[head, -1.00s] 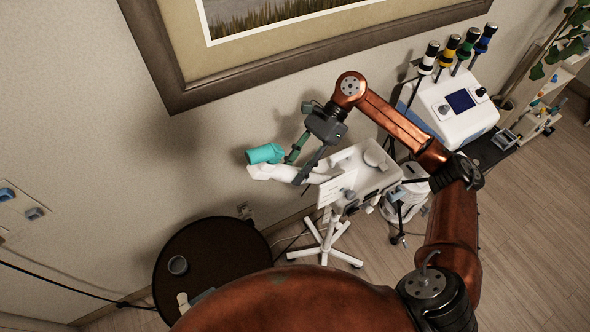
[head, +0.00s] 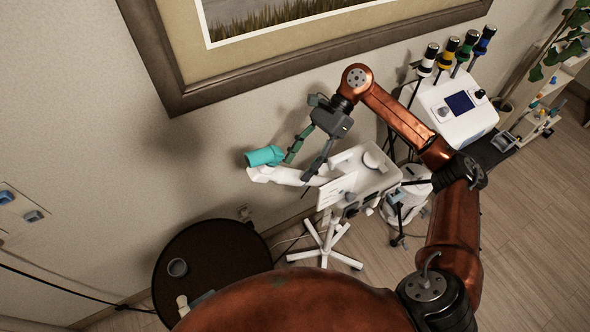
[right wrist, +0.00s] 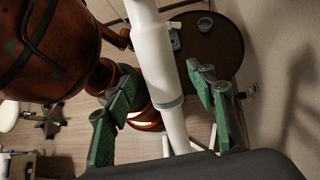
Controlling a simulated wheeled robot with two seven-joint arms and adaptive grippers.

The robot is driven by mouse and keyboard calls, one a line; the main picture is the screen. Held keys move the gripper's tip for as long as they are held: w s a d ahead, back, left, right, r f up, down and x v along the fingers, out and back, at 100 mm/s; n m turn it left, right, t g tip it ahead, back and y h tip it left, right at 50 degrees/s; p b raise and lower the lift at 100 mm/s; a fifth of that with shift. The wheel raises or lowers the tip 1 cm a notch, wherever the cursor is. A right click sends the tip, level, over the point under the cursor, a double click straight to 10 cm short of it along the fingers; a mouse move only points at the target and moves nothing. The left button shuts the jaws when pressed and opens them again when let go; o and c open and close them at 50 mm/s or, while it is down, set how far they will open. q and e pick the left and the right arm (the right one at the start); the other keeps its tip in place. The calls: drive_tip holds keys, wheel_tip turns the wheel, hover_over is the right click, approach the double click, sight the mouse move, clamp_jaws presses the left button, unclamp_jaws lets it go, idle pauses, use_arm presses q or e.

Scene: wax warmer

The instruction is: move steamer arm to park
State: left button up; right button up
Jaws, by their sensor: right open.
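The white steamer arm (head: 279,174) reaches left from the white steamer unit (head: 358,180) and ends in a teal nozzle (head: 264,156). My right gripper (head: 298,167) is open at the arm's outer part, just behind the nozzle. In the right wrist view, the white steamer arm (right wrist: 152,55) with its pale blue band runs between the two green finger pads of my right gripper (right wrist: 163,90). A gap shows on each side, so the fingers look apart from it. My left gripper is not in view.
A dark round table (head: 205,240) with a small cup (head: 177,266) stands below and left of the steamer arm. The wall with a framed picture (head: 180,85) is close behind. A white machine with coloured handles (head: 450,108) stands at the right.

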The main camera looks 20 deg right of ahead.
drive_tip(key=v, duration=0.9)
drive_tip(key=shift+d, duration=0.1)
idle(0.3)
